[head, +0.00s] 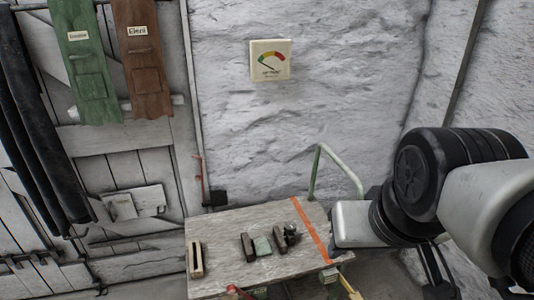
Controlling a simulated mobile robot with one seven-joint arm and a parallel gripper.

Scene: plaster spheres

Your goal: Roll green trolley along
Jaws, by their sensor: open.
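A bent tubular handle (340,163), pale green and worn to whitish, rises behind the back right corner of a worktop. It looks like part of the green trolley; the trolley's body and wheels are hidden or cannot be made out. My arm (465,180) reaches in from the right, and its pale end section (353,224) is just right of the worktop and below the handle in the picture. No fingers can be made out, and I see no contact with the handle.
The grey worktop (218,228) has an orange stripe (311,230) and holds several small blocks and a wooden piece (196,259).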

